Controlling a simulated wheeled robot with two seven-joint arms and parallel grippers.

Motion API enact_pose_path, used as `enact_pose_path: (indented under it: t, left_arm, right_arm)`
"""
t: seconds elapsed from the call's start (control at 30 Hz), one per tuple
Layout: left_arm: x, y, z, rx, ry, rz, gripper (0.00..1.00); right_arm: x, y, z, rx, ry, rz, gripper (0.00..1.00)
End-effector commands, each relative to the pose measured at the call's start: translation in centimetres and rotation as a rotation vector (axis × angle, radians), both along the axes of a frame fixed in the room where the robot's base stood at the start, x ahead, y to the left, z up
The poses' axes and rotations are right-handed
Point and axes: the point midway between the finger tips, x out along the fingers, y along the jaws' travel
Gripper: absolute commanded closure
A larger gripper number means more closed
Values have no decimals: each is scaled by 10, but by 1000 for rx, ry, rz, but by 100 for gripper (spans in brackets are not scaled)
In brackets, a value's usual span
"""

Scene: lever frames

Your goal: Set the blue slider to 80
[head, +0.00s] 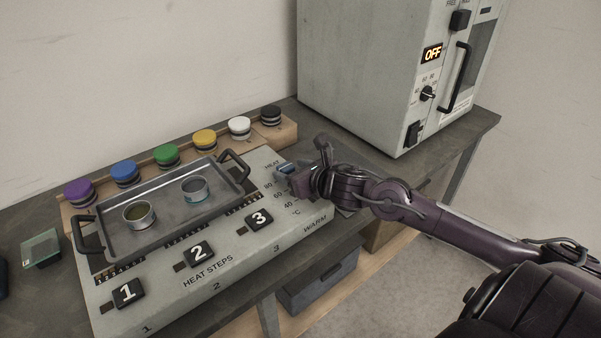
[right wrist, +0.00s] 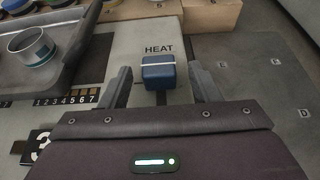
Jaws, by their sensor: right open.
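The blue slider (head: 284,169) is on the heat panel (head: 262,158), near the HEAT end of a scale printed 80, 60, 40 °C. My right gripper (head: 304,172) is over this end of the panel and partly hides the slider's track, so I cannot tell its exact setting. In the right wrist view, the blue slider (right wrist: 158,72) is a block with a white line, just below the word HEAT. The open fingers of my right gripper (right wrist: 163,84) stand on either side of it, with gaps on both sides. My left gripper is out of view.
A grey tray (head: 165,231) with two tins is left of the slider. Numbered blocks (head: 198,250) stand in front of it. Several coloured-lid jars (head: 166,155) line a wooden rack behind. A large cabinet (head: 365,75) reading OFF stands at the back right.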

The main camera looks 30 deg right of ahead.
Motion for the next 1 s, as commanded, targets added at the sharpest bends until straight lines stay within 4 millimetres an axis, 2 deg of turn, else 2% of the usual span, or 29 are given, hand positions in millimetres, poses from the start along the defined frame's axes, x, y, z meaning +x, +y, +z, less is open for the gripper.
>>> enact_pose_path:
  t: [0.1, 0.4, 1.0]
  left_arm:
    - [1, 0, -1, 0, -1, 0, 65]
    - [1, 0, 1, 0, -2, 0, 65]
    - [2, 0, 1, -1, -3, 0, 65]
  right_arm:
    - [-15, 1, 5, -3, 4, 6, 44]
    - [-35, -2, 14, 1, 1, 1, 44]
    - [-38, -2, 17, 1, -1, 2, 44]
